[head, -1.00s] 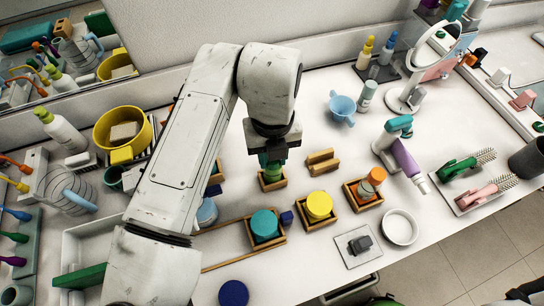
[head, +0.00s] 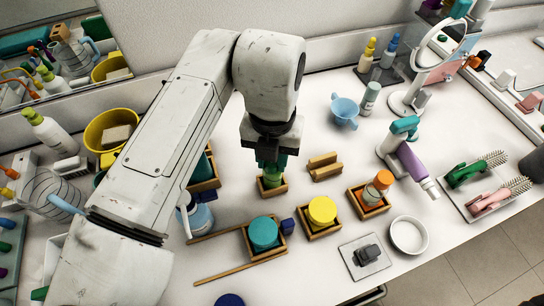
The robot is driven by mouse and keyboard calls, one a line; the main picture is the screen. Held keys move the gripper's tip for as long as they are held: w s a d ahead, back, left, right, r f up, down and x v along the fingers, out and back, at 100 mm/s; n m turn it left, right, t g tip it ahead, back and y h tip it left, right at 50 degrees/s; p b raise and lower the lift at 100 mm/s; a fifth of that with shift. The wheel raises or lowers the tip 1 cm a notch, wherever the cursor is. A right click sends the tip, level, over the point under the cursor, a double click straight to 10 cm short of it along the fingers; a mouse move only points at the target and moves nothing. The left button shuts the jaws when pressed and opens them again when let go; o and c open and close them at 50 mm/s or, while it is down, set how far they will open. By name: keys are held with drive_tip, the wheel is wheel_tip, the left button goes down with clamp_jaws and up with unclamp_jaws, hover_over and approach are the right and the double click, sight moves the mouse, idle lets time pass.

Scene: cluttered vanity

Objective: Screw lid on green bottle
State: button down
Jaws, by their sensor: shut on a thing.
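The green bottle (head: 272,181) stands upright in a small square wooden tray (head: 272,193) near the middle of the counter, with only its lower part showing. My gripper (head: 270,162) points straight down over it. It is shut on a darker green piece, seemingly the lid (head: 271,167), at the bottle's top. The lid looks in contact with the bottle, but the fingers and wrist hide the joint, so I cannot tell how far it is turned on.
Near the gripper are a wooden block holder (head: 324,166), a teal round container (head: 264,232), a yellow one (head: 321,210) and an orange-topped jar (head: 381,184), the round ones in wooden trays. A white bowl (head: 409,235) stands right. A mirror (head: 443,44) stands at the back.

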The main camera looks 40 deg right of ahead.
drive_tip(key=c, duration=0.8)
unclamp_jaws()
drive_tip(key=shift+o, duration=0.2)
wheel_tip(320, 180, up, 11)
drive_tip(key=shift+f, duration=0.15)
